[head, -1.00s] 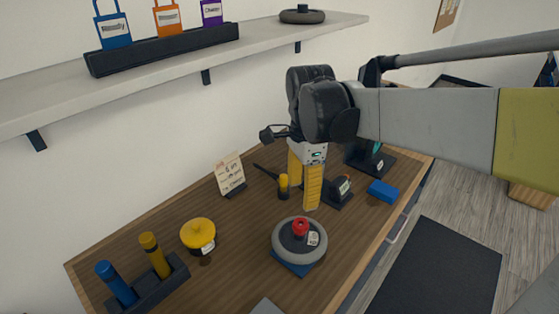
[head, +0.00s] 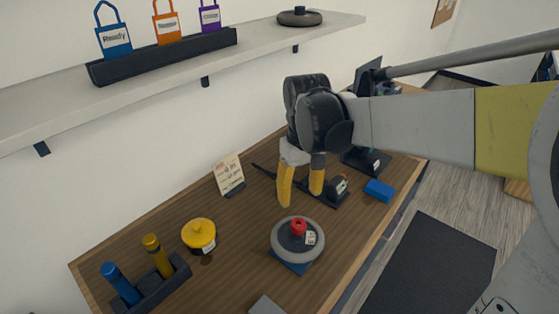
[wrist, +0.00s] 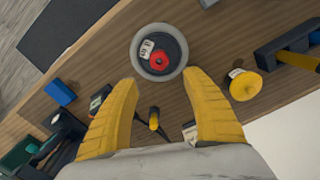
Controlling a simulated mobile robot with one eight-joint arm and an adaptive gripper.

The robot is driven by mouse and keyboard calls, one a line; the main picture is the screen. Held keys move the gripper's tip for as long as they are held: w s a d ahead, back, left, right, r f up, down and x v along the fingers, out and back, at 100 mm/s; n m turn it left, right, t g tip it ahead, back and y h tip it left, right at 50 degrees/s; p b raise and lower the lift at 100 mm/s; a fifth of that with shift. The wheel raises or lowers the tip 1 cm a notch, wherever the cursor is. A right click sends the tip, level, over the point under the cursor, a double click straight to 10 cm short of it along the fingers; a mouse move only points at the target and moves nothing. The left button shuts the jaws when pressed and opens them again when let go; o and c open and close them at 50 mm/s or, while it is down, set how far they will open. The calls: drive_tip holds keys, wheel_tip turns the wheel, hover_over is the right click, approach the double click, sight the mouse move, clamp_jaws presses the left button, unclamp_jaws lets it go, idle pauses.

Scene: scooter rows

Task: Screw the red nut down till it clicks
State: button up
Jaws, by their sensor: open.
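The red nut (head: 298,226) sits on top of a grey scooter wheel (head: 275,243) that lies flat on a blue base (head: 290,266) on the bench. In the wrist view the red nut (wrist: 159,61) shows at the centre of the wheel (wrist: 178,40), beyond my fingertips. My gripper (head: 301,198) has yellow fingers spread apart with nothing between them. It is above the bench, behind the wheel and apart from it. In the wrist view my gripper (wrist: 165,85) is also open. How far the nut is threaded cannot be seen.
A yellow lidded pot (head: 199,235) and a rack with blue and yellow handles (head: 150,287) stand at the left. A blue block (head: 379,190) lies at the right. A card on a stand (head: 229,174) is at the back. A shelf (head: 190,70) runs along the wall above.

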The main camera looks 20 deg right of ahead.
sight(299, 226)
drive_tip(key=n, duration=0.2)
drive_tip(key=shift+n, duration=0.4)
drive_tip(key=shift+o, duration=0.7)
drive_tip(key=f+m, duration=0.2)
drive_tip(key=f, duration=0.2)
drive_tip(key=f+m+b, duration=0.1)
drive_tip(key=f+m, duration=0.1)
drive_tip(key=f, duration=0.2)
drive_tip(key=f+m, duration=0.3)
drive_tip(key=f, duration=0.1)
drive_tip(key=shift+s+b, duration=0.2)
drive_tip(key=shift+b, duration=0.1)
